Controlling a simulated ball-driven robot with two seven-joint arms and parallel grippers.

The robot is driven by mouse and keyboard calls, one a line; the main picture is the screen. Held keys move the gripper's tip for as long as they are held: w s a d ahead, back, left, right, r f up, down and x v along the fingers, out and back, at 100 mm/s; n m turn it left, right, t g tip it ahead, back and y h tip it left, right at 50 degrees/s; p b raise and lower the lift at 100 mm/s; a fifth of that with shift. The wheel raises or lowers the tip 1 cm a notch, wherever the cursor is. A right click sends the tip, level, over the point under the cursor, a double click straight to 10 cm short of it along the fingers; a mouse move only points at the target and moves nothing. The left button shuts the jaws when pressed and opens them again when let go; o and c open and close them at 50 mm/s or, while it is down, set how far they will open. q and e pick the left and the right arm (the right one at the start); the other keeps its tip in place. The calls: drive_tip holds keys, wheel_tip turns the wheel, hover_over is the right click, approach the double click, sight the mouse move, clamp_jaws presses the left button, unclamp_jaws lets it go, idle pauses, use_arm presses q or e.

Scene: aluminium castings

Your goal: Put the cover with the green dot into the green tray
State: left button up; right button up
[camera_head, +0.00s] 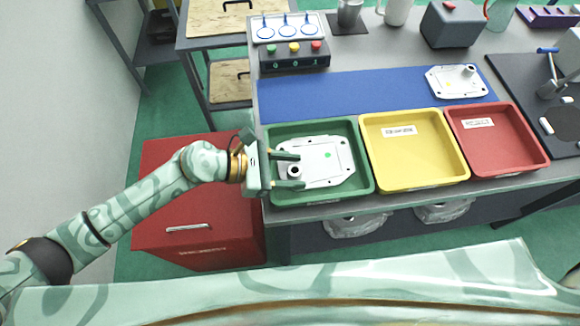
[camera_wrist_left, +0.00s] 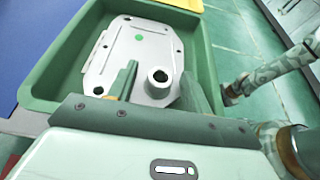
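The pale grey cover with the green dot (camera_head: 326,155) lies inside the green tray (camera_head: 367,182), seemingly flat on its floor. It also shows in the left wrist view (camera_wrist_left: 120,48), with the green dot away from my gripper and the round hollow boss near it. My left gripper (camera_head: 299,170) reaches in over the tray's left side. Its two fingers are apart, one on each side of the boss, with a visible gap in the left wrist view (camera_wrist_left: 160,80). My right gripper is not in view.
A yellow tray (camera_head: 464,172) and a red tray (camera_head: 540,163) stand to the right, both empty. Another pale cover (camera_head: 455,91) lies on the blue mat (camera_head: 340,95). A button box (camera_head: 294,60) stands behind the mat's left end. A red cabinet (camera_head: 180,150) stands left of the bench.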

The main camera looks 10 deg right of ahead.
use_arm(q)
drive_tip(key=shift+a+r, duration=0.2)
drive_tip(key=v, duration=1.1)
drive_tip(key=shift+a+r, duration=0.15)
drive_tip(key=shift+a, duration=0.15)
drive_tip(key=shift+s, duration=0.1)
